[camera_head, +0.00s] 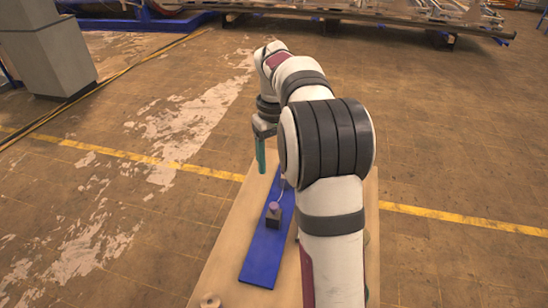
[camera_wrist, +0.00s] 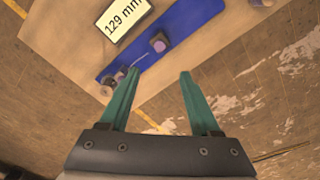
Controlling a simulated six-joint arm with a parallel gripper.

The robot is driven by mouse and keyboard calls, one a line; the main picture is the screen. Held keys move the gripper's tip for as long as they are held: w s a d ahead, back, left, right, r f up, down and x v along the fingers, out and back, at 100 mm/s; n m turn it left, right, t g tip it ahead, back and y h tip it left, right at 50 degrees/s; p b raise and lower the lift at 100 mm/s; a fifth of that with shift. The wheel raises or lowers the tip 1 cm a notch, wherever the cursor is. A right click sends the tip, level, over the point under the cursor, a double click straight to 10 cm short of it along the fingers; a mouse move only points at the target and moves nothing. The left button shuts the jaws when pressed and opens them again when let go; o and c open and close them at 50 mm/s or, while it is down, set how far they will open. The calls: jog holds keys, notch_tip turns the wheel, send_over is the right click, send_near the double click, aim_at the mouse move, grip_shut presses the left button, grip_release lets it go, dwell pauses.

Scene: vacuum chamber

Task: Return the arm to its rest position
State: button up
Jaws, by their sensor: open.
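My gripper (camera_wrist: 159,72) has two teal fingers spread apart with nothing between them. In the head view it hangs at the far end of my white arm, with a teal finger (camera_head: 260,155) pointing down near the table's far edge. My upper arm hides part of the table there. A blue strip (camera_head: 265,253) lies on the wooden table (camera_head: 222,262). A small dark block with a purple top (camera_head: 274,214) stands on the strip. In the wrist view this block (camera_wrist: 158,45) is beyond the fingertips, apart from them.
A white display reading 129 mm (camera_wrist: 122,17) shows in the wrist view beside the blue strip. A small round piece (camera_head: 209,300) is at the table's near left edge. A grey column (camera_head: 50,45) stands far left. Metal racks are at the back. Open floor surrounds the table.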

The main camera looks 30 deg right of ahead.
jog(key=shift+r, duration=0.1)
dwell(0.3)
jog(key=s+a+r+m, duration=0.2)
jog(key=s+a+r, duration=0.1)
jog(key=s+a, duration=0.7)
jog(key=s+a+f+m+y, duration=0.1)
jog(key=s+a+f, duration=0.1)
jog(key=s+a, duration=0.3)
jog(key=s+a+f+m, duration=0.2)
jog(key=s+a, duration=0.3)
jog(key=s, duration=0.9)
jog(key=shift+a+f+m+y, duration=0.3)
jog(key=shift+f+y, duration=0.1)
jog(key=shift+f, duration=0.15)
jog(key=shift+w+d, duration=0.1)
